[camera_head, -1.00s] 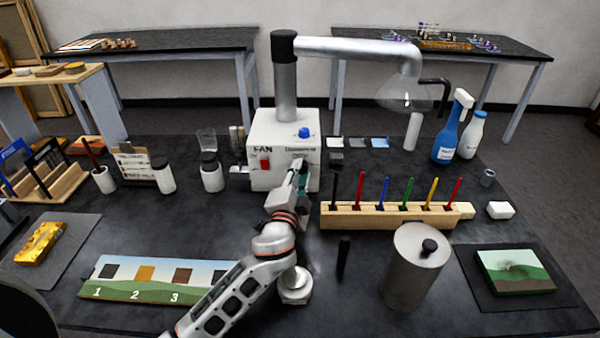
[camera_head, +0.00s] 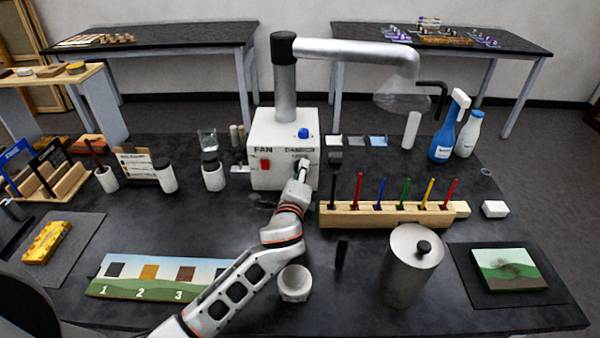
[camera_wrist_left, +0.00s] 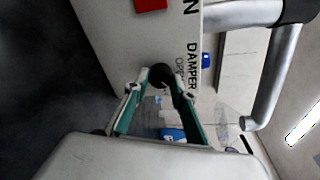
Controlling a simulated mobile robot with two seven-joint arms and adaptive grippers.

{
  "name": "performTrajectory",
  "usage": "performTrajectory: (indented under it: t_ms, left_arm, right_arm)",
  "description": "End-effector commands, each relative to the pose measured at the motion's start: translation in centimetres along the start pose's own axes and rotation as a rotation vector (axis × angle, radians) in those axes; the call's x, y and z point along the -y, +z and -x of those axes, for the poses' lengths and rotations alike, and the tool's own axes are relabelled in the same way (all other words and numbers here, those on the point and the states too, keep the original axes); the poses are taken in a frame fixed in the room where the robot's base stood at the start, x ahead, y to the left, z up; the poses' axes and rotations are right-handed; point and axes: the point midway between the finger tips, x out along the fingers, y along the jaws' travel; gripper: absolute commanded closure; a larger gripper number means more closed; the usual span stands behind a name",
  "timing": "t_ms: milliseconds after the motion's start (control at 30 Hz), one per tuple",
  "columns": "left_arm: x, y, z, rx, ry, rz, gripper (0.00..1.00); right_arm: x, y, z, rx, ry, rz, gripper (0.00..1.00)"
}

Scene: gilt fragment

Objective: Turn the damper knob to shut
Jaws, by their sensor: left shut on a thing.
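The white fan box (camera_head: 262,180) stands at the back middle of the table, under a grey exhaust pipe. The dark round damper knob (camera_wrist_left: 160,75) is on its front face, beside the printed words DAMPER and OPEN in the left wrist view. My left gripper (camera_wrist_left: 161,84) has its green-sided fingers shut on the knob, one on each side. In the head view my left gripper (camera_head: 302,167) reaches the right part of the box front and hides the knob. The knob's pointer direction cannot be made out. My right gripper is not in view.
A red switch (camera_head: 265,164) and a blue knob (camera_head: 303,133) are on the same box. A wooden rack (camera_head: 385,217) of coloured sticks stands right of my arm. A small white bowl (camera_head: 295,282) and a grey canister (camera_head: 408,275) stand near my forearm.

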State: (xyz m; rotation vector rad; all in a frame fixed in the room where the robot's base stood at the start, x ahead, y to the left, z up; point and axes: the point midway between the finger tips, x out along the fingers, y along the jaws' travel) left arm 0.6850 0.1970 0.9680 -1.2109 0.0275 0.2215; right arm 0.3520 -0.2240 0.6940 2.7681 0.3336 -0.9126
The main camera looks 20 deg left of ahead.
Motion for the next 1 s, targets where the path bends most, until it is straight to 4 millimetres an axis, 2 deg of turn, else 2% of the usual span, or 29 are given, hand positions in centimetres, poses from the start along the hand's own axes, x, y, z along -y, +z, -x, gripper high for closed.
performTrajectory:
  t_ms: [500,700,1000]
  left_arm:
    - [0.12,-0.10,-0.04,0.041,0.076,-0.463,0.97]
    - [0.13,-0.13,-0.06,0.053,0.098,-0.594,0.97]
    - [0.10,-0.13,-0.05,0.062,0.117,-0.700,0.97]
  right_arm:
    - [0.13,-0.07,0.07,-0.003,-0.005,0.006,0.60]
    - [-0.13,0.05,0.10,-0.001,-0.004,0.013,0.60]
    - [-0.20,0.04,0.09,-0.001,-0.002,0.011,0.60]
